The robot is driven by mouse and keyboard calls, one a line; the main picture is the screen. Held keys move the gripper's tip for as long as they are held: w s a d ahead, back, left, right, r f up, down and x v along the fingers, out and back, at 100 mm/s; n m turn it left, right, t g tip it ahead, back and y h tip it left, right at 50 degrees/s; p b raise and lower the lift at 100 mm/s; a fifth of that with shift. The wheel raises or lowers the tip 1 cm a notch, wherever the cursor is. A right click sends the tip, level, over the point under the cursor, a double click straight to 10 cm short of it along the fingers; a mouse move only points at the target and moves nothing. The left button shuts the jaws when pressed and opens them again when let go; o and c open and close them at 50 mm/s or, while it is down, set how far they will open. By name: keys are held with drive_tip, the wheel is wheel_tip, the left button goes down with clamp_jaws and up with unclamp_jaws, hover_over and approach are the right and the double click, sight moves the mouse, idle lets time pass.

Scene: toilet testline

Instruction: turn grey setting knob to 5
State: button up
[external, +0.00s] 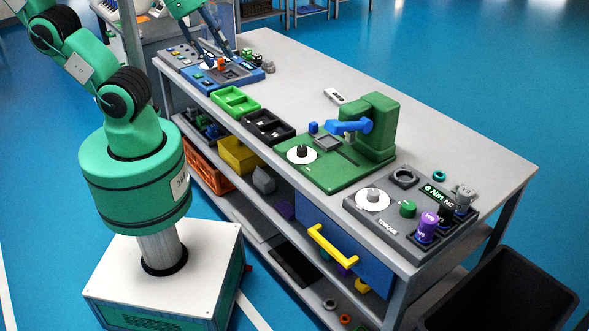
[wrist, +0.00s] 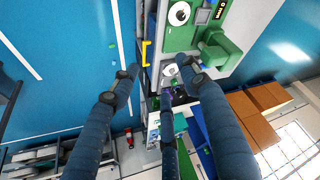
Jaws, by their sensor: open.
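A small grey knob (external: 373,195) stands on a white round dial (external: 366,206) at the left of the grey torque panel (external: 385,233). The marks on the dial are too small to read. In the wrist view the dial and knob (wrist: 169,70) appear between my gripper's fingertips in the picture, but at a distance. My gripper (external: 216,60) is open and empty over the blue panel at the bench's far left end, well away from the torque panel. Its dark-blue fingers (wrist: 160,78) are spread wide in the wrist view.
The green station (external: 330,176) has another white dial with a dark knob (external: 302,151). The torque panel also carries a green knob (external: 408,208), a display (external: 438,196) and purple, black and grey pieces. Green and black trays (external: 268,127) line the bench front. The back bench is mostly clear.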

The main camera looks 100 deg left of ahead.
drive_tip(key=w+d+r+n+g+p, duration=0.1)
drive_tip(key=w+d+r+g+p, duration=0.1)
drive_tip(key=w, duration=1.1)
drive_tip(key=n+g+p, duration=0.3)
drive_tip(key=n+p, duration=0.1)
drive_tip(key=n, duration=0.1)
hover_over(373, 192)
wheel_tip(373, 192, down, 22)
drive_tip(key=shift+s+a+f, duration=0.1)
drive_tip(key=shift+s+a, duration=0.05)
drive_tip(key=shift+a, duration=0.05)
drive_tip(key=shift+f, duration=0.15)
drive_tip(key=f, duration=0.4)
drive_tip(key=f+b, duration=0.1)
drive_tip(key=f, duration=0.4)
drive_tip(key=f+b, duration=0.1)
drive_tip(key=f, duration=0.3)
drive_tip(key=shift+d+f, duration=0.25)
drive_tip(key=c, duration=1.1)
